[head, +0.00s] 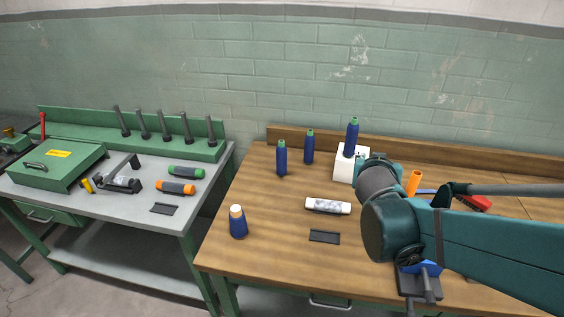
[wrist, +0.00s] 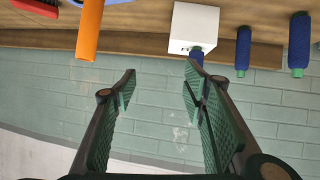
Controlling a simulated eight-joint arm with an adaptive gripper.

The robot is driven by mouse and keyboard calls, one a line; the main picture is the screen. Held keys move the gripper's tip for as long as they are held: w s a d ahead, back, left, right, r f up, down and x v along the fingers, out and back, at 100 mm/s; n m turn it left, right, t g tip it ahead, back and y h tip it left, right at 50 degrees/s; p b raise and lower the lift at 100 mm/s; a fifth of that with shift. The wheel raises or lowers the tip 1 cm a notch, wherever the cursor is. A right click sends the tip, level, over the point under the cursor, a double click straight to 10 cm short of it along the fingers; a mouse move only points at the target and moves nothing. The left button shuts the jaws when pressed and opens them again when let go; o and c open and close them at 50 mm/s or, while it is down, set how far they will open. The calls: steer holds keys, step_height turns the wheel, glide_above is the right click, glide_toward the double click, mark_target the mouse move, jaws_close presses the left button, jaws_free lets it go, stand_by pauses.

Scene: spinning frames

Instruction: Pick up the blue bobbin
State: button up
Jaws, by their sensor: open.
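Three slim blue bobbins with green tops stand upright. One bobbin (head: 352,138) is on a white block (head: 343,166); two others, the left one (head: 281,158) and the middle one (head: 309,148), stand on the wooden bench. In the upside-down wrist view, the white block (wrist: 195,22) has a blue bobbin (wrist: 197,54) partly hidden by a finger. The two other bobbins (wrist: 243,48) (wrist: 299,45) show at the right. My gripper (wrist: 160,72) is open, with nothing between its fingers. In the head view my arm hides most of it, near the block's right side.
An orange cylinder (head: 414,183) stands right of the block. A wooden ledge (head: 300,138) runs along the back. Another bench stands left.

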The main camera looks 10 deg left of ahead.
steer(key=w+a+f+t, duration=0.2)
steer(key=w+a, duration=0.4)
steer(key=a, duration=0.1)
steer(key=n+t+y+b, duration=0.3)
steer(key=y, duration=0.3)
glide_toward(282, 158)
steer(key=x, duration=0.4)
steer(key=shift+w+a, duration=0.15)
steer(key=shift+w, duration=0.05)
steer(key=shift+w, duration=0.15)
steer(key=shift+x, duration=1.15)
steer(key=shift+w, duration=0.1)
